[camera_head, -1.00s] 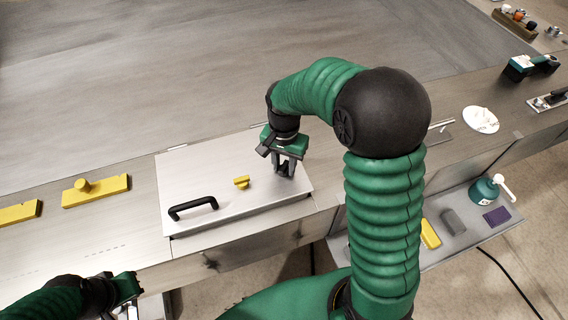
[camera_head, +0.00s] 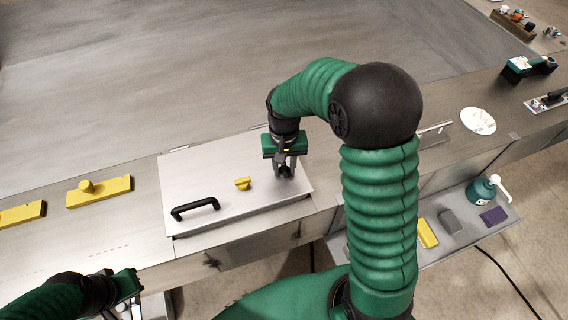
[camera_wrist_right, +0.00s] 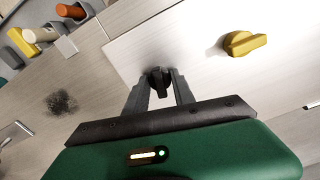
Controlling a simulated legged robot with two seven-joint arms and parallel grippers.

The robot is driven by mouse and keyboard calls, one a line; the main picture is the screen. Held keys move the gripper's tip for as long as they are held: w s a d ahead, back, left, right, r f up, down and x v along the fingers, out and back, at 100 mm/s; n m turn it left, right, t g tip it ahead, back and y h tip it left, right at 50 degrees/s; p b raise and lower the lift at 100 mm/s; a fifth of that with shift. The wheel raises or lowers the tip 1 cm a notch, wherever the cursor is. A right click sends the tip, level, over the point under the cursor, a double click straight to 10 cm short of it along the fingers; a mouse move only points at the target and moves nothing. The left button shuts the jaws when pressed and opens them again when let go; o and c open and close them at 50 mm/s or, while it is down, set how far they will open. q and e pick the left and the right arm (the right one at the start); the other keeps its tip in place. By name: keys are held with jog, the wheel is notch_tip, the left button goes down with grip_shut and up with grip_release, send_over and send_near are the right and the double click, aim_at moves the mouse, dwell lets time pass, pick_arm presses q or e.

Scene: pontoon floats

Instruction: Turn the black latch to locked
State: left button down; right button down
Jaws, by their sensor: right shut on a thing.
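The black latch (camera_wrist_right: 159,81) is a small dark knob on the light metal panel (camera_head: 235,206). In the right wrist view it sits between the fingertips of my right gripper (camera_wrist_right: 160,84). My right gripper (camera_head: 284,171) is shut on the latch at the right part of the panel; in the head view the fingers largely hide it. A yellow latch (camera_head: 243,183) sits on the panel to the left of it, and also shows in the right wrist view (camera_wrist_right: 244,43). My left gripper (camera_head: 130,300) is at the lower left, away from the panel; its jaws are unclear.
A black handle (camera_head: 195,208) stands on the panel's front left. A yellow block with a knob (camera_head: 98,191) lies on the counter to the left. A lower shelf (camera_head: 455,237) at the right holds a teal bottle (camera_head: 484,190) and a yellow item (camera_head: 427,233).

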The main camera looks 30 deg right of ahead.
jog(key=shift+r+n+p, duration=0.1)
jog(key=shift+n+p, duration=0.2)
jog(key=shift+n, duration=0.9)
jog(key=shift+w, duration=0.1)
jog(key=c, duration=1.1)
grip_release()
jog(key=shift+o, duration=0.2)
notch_tip(320, 180, up, 17)
jog(key=b, duration=0.2)
jog(key=shift+f, duration=0.2)
